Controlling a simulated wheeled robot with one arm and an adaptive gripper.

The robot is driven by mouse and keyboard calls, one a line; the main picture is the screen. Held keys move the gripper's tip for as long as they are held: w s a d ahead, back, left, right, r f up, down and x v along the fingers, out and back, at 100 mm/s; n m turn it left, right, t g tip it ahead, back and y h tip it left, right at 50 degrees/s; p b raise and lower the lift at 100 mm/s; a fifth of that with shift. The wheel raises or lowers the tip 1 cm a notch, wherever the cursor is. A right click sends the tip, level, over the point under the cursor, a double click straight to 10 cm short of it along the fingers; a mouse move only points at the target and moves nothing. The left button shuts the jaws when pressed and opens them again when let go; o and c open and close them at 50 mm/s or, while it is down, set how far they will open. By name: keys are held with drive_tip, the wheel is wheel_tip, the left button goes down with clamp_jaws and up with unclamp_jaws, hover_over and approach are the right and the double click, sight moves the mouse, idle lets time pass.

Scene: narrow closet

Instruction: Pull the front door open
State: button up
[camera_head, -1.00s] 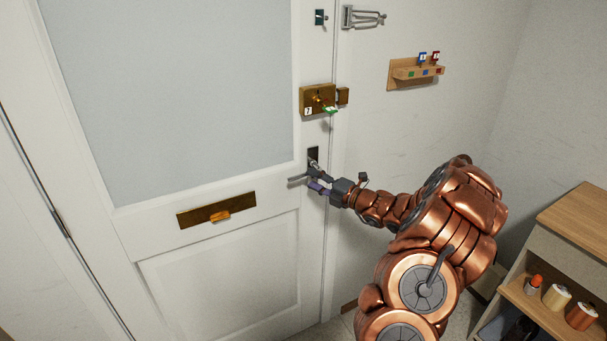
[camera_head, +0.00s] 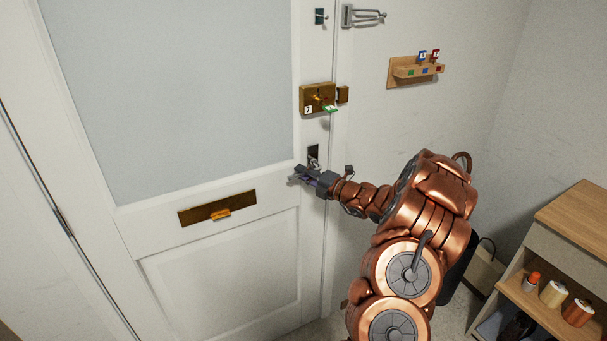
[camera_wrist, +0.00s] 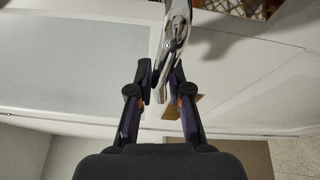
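The white front door (camera_head: 225,275), with a large grey panel, fills the left of the head view and looks closed or nearly so. Its handle plate (camera_head: 313,152) is near the right edge, with part of the chrome handle (camera_head: 314,162) showing; the rest is hidden by my gripper (camera_head: 303,175). In the wrist view, the chrome lever (camera_wrist: 177,30) reaches down to between the two fingers of my gripper (camera_wrist: 162,82). The fingers are apart, with gaps seen beside the lever; contact is unclear. Above is a brass lock (camera_head: 318,98) with a green-tagged key (camera_head: 329,109).
A brass letter plate (camera_head: 217,208) is on the door. A wooden shelf unit (camera_head: 570,225) with spools stands at the right, close to my arm.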

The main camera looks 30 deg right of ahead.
clamp_jaws()
idle(0.4)
drive_tip(key=f+n, duration=0.1)
drive_tip(key=n+g+b, duration=0.1)
drive_tip(key=n, duration=0.1)
drive_tip(key=shift+d+f+h, duration=0.1)
drive_tip(key=shift+f+h, duration=0.2)
drive_tip(key=shift+f, duration=0.05)
drive_tip(key=shift+d+f+n+g+h+b, duration=0.3)
drive_tip(key=shift+f+n, duration=0.2)
drive_tip(key=shift+n, duration=0.3)
drive_tip(key=shift+d+f+n+g+h+b, duration=0.2)
drive_tip(key=shift+f+n+g+h+b, duration=0.25)
drive_tip(key=shift+n, duration=0.35)
drive_tip(key=shift+f, duration=0.1)
